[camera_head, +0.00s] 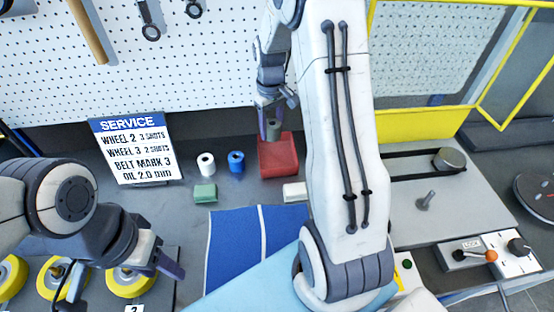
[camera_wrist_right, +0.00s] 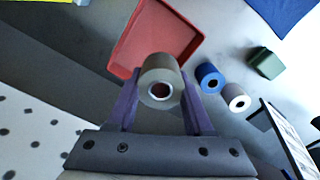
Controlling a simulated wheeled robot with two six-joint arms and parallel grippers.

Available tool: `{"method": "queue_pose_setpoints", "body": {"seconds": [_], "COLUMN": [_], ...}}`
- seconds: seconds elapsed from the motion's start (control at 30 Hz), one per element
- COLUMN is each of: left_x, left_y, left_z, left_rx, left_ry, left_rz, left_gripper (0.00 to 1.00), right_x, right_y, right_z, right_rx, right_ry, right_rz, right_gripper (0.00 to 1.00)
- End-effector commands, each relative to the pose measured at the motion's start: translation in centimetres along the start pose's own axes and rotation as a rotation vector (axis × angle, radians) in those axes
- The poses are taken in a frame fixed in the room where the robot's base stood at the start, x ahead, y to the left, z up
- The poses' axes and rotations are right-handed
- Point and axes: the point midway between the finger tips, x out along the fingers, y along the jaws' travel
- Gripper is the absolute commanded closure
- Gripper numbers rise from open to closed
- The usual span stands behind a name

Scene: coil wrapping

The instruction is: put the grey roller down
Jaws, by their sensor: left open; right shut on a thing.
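The grey roller (camera_head: 274,131) is held between the purple fingers of my right gripper (camera_head: 271,108). In the right wrist view the grey roller (camera_wrist_right: 160,72) shows its open hollow end between both fingers of the right gripper (camera_wrist_right: 160,92). The red tray (camera_head: 280,165) lies just below and in front of the roller in the head view. The roller overlaps the tray's back edge there; whether it touches the tray I cannot tell. The red tray also shows in the right wrist view (camera_wrist_right: 183,28). My left gripper (camera_head: 168,262) is open and empty at lower left, near the yellow wheels.
A white roll (camera_head: 206,164), a blue roll (camera_head: 237,162) and a green block (camera_head: 204,193) stand left of the tray. A service sign (camera_head: 137,148) stands further left. A blue mat (camera_head: 235,240) lies in front. Yellow wheels (camera_head: 128,281) sit at lower left.

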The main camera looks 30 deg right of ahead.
Motion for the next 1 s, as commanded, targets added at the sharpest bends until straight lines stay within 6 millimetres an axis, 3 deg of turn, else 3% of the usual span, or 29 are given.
{"method": "queue_pose_setpoints", "body": {"seconds": [0.1,0.3,0.7,1.0], "left_x": [-0.1,-0.9,-1.9,-1.8], "left_y": [0.0,0.1,0.1,0.1], "left_z": [0.0,-0.1,-0.1,-0.1], "left_rx": [0.000,0.000,-0.001,-0.001], "left_ry": [0.000,0.000,0.000,0.000], "left_rz": [0.000,0.000,0.000,0.000], "left_gripper": [0.50,0.50,0.50,0.50], "right_x": [1.0,4.6,9.3,9.8], "right_y": [1.4,1.3,1.1,1.1], "right_z": [0.0,0.0,-0.1,-0.2], "right_rx": [-0.006,-0.011,-0.012,-0.013], "right_ry": [-0.005,-0.007,-0.004,-0.001], "right_rz": [-0.002,-0.003,-0.002,0.000], "right_gripper": [1.00,1.00,1.00,1.00]}}
